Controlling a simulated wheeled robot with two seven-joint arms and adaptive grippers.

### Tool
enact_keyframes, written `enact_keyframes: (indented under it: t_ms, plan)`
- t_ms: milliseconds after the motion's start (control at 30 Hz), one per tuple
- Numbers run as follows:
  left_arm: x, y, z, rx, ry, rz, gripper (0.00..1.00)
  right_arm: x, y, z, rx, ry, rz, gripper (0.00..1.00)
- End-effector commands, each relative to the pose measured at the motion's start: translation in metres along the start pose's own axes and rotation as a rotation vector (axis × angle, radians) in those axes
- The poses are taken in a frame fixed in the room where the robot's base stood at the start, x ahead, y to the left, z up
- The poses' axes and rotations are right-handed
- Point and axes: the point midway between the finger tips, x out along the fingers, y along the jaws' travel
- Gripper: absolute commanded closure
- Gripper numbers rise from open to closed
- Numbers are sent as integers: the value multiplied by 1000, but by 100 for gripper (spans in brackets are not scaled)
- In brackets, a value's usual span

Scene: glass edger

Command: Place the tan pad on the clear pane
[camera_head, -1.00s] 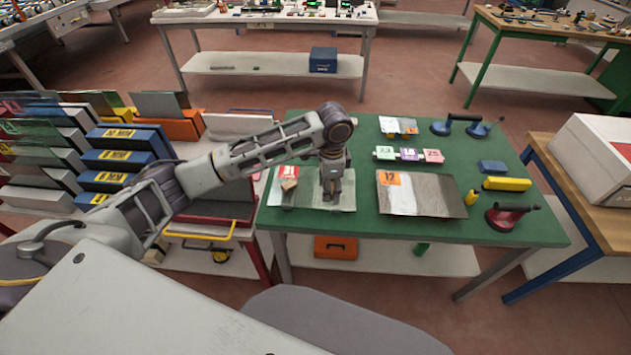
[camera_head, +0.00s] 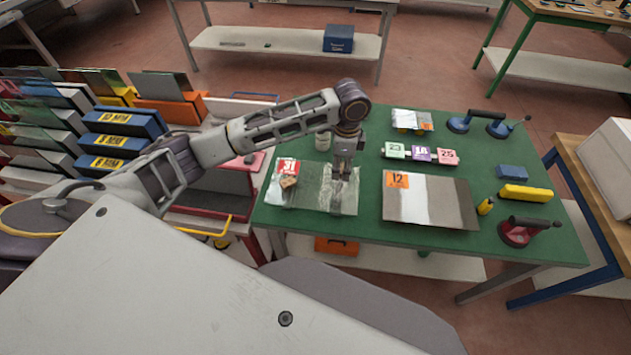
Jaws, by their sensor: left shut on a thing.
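The clear pane (camera_head: 309,193) lies flat near the left end of the green table, with a red label marked 31 on its left part. A small tan-brown piece (camera_head: 288,182), which looks like a tan pad, rests at that label. My left gripper (camera_head: 341,176) points down over the right part of the pane, to the right of the tan-brown piece and apart from it. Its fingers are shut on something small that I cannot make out. I cannot tell whether the fingertips touch the pane. My right gripper is out of view.
A grey-white pane with an orange label 12 (camera_head: 430,201) lies right of the clear pane. Numbered tags (camera_head: 422,154), a yellow block (camera_head: 526,193), a blue block (camera_head: 510,171) and a red suction lifter (camera_head: 520,232) are further right. A pale jar (camera_head: 323,141) stands behind the pane.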

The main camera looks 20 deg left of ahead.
Motion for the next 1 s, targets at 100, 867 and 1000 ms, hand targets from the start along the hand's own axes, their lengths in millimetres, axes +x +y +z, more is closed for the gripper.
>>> enact_keyframes:
  t_ms: [100,867,1000]
  plan:
    - [0,0,0,0,0,0,65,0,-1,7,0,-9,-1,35]
    - [62,0,0,-1,0,0,65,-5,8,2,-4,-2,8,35]
    - [63,0,0,-1,0,-1,65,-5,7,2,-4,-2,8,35]
